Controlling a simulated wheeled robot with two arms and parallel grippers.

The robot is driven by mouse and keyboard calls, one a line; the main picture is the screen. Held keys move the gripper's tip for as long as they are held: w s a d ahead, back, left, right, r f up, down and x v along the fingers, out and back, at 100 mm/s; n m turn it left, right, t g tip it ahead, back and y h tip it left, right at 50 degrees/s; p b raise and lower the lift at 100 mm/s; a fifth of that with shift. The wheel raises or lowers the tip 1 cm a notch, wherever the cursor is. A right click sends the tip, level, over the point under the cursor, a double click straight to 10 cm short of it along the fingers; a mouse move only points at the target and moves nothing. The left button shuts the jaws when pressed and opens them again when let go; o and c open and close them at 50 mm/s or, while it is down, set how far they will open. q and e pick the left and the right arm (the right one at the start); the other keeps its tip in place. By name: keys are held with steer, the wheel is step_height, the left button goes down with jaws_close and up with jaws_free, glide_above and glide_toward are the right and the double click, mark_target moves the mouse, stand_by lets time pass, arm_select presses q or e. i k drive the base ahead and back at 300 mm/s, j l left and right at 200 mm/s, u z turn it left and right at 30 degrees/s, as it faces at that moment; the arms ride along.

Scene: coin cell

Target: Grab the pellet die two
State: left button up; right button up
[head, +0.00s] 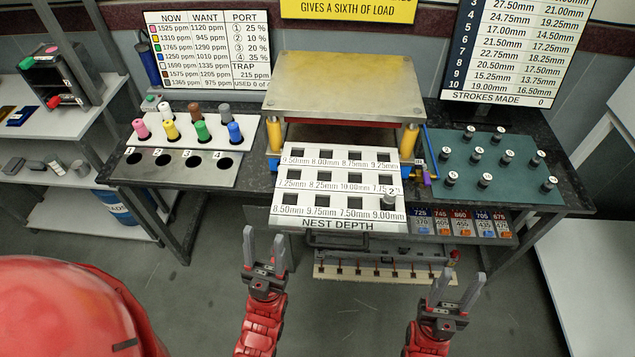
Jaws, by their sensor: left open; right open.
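A small grey cylindrical die with a white top marked 2 (388,201) stands upright at the right end of the front row of the white nest depth board (336,225), near the 9.00mm label. How deep it sits in its pocket I cannot tell. My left gripper (264,236) is open and empty, in front of the board and to the left of the die. My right gripper (459,278) is open and empty, in front of the table and to the right of the die. Neither gripper touches the die.
Several other numbered dies stand on a green mat (515,180) at the right. A press with a metal top plate (340,85) stands behind the board. A rack of coloured pegs (185,125) is at the left. A drawer or shelf (380,255) lies below the table's front edge.

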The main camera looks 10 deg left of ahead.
mark_target(389, 200)
steer(key=i+l+u, duration=0.1)
steer(key=l+u, duration=0.3)
steer(key=l, duration=0.35)
steer(key=l+u, duration=0.4)
steer(key=l, duration=0.35)
steer(key=i, duration=0.3)
steer(key=k+j+z, duration=0.85)
steer(key=z, duration=0.15)
steer(key=i, duration=0.45)
